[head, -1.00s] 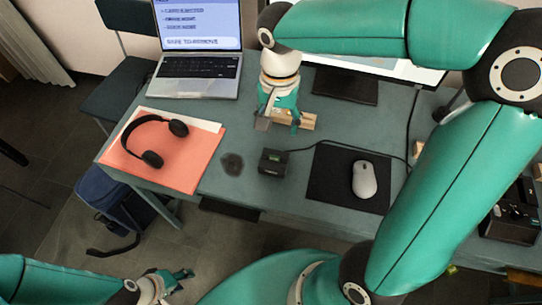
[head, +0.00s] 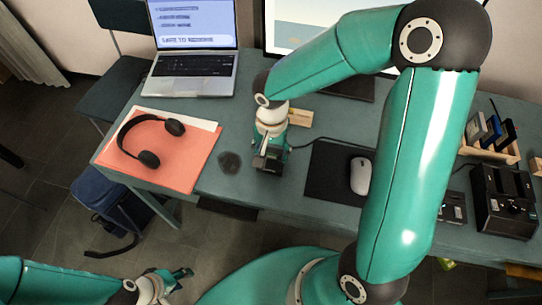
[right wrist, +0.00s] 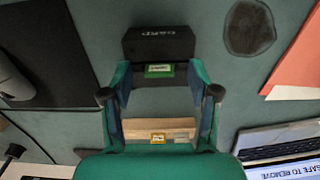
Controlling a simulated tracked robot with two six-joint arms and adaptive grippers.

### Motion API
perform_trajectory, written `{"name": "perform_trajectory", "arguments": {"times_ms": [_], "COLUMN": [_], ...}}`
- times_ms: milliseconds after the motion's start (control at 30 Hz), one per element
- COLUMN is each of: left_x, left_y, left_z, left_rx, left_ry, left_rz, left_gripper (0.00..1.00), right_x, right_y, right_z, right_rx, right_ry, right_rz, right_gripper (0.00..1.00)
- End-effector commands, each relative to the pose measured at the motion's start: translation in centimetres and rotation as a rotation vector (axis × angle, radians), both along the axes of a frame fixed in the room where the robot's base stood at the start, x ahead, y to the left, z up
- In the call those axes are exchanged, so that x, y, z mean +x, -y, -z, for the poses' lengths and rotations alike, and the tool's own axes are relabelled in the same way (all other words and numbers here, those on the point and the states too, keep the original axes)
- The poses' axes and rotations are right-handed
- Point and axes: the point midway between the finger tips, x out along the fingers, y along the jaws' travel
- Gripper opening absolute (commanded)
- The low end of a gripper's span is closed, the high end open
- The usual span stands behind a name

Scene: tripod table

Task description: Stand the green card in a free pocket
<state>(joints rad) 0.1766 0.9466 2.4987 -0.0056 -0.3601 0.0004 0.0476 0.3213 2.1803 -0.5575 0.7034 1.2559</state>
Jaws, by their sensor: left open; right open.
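The green card (right wrist: 160,70) shows as a short edge sticking out of a black card reader (right wrist: 158,42) in the right wrist view. In the head view the reader is largely hidden by my right gripper (head: 268,160). In the right wrist view my open right gripper (right wrist: 160,80) has its fingers on either side of the card's edge, not closed on it. A wooden rack (head: 513,157) at the right in the head view holds several blue and dark cards; I cannot tell which pockets are free. My left gripper (head: 178,280) is open and empty, low at the left.
A wooden block (head: 300,117) lies just behind the reader. A mouse (head: 361,175) rests on a black mat (head: 325,180). Headphones (head: 148,158) lie on an orange folder, with a laptop (head: 192,80) behind. A black device (head: 503,205) stands in front of the rack.

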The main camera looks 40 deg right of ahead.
Motion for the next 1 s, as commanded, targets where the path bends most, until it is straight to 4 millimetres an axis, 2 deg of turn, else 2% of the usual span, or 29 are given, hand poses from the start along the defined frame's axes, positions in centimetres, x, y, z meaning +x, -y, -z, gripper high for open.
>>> {"name": "perform_trajectory", "arguments": {"times_ms": [233,400,500,833,1000], "left_x": [-0.01,-0.01,-0.01,-0.01,0.00], "left_y": [0.00,0.00,0.00,0.00,0.00], "left_z": [0.00,0.00,0.00,0.00,-0.06], "left_rx": [0.000,0.000,0.000,0.000,0.000], "left_ry": [0.000,0.000,0.000,0.000,0.000], "left_rz": [0.000,0.000,0.000,0.000,0.000], "left_gripper": [0.42,0.42,0.42,0.42,0.42], "right_x": [0.02,0.03,0.03,0.03,0.11], "right_y": [0.01,0.00,0.00,0.02,0.03], "right_z": [0.13,0.11,0.10,0.04,-0.63], "right_rx": [0.000,0.000,0.000,0.000,0.000], "right_ry": [0.001,0.001,0.001,0.001,0.004], "right_rz": [0.000,0.000,0.000,0.000,0.001], "right_gripper": [0.59,0.30,0.18,0.17,0.17]}}
